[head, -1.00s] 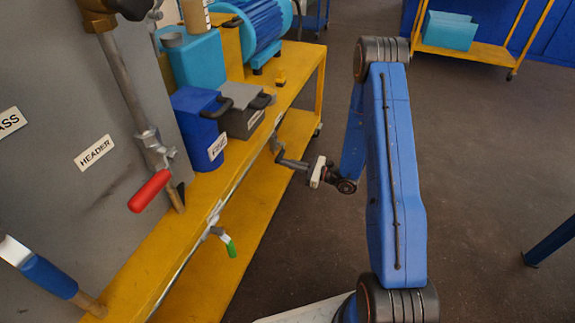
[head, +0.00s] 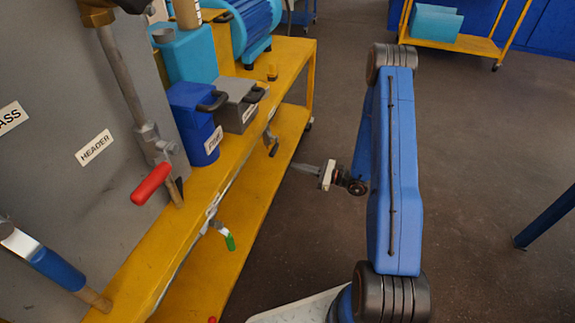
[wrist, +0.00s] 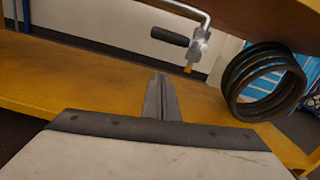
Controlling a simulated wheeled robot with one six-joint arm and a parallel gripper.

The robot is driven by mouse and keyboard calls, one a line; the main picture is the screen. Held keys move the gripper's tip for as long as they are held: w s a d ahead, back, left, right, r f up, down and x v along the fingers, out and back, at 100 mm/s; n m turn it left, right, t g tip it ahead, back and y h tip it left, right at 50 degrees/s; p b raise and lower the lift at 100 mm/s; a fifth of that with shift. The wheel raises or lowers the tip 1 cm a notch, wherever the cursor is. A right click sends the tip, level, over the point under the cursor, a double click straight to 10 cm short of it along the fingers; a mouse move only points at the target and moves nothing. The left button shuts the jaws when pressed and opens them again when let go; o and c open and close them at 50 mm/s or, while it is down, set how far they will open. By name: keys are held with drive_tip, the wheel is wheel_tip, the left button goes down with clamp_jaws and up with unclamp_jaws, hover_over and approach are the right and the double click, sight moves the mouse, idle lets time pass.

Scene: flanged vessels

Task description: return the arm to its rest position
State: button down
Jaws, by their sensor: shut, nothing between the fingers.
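My blue arm (head: 396,170) stands upright, folded at the right of the bench in the head view. My gripper (head: 300,168) points left towards the bench, over the open gap beside it. Its fingers are together and empty; they also show closed in the wrist view (wrist: 161,82). A small valve with a dark handle (head: 273,150) hangs on the bench front, a short way left of the fingertips and apart from them. In the wrist view this dark handle (wrist: 170,36) lies beyond the fingers.
The yellow bench (head: 205,230) runs along the left, with a valve with a green-tipped handle (head: 229,242) jutting from its front. A blue box (head: 200,130) and a grey box (head: 238,105) stand on it. Black rings (wrist: 262,82) show in the wrist view.

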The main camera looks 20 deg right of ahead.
drive_tip(key=shift+v, duration=1.8)
drive_tip(key=s+a+r+n+g+h, duration=0.1)
drive_tip(key=s+a+r+n+g, duration=0.6)
drive_tip(key=r, duration=0.4)
drive_tip(key=s+a+r+n+g+h, duration=0.1)
drive_tip(key=s+a+r+n+g, duration=0.5)
drive_tip(key=s+r, duration=0.4)
drive_tip(key=s+d+r+n+t+h, duration=0.3)
drive_tip(key=s+d+r+n+h, duration=0.1)
drive_tip(key=s, duration=0.5)
drive_tip(key=s+d+r+n+t+h, duration=0.4)
drive_tip(key=s+r+n+h, duration=0.2)
drive_tip(key=s+r+h, duration=0.2)
wheel_tip(320, 180, up, 3)
drive_tip(key=shift+s+f+h, duration=0.1)
drive_tip(key=shift+s+h, duration=0.3)
drive_tip(key=shift+s, duration=0.85)
drive_tip(key=shift+d, duration=0.15)
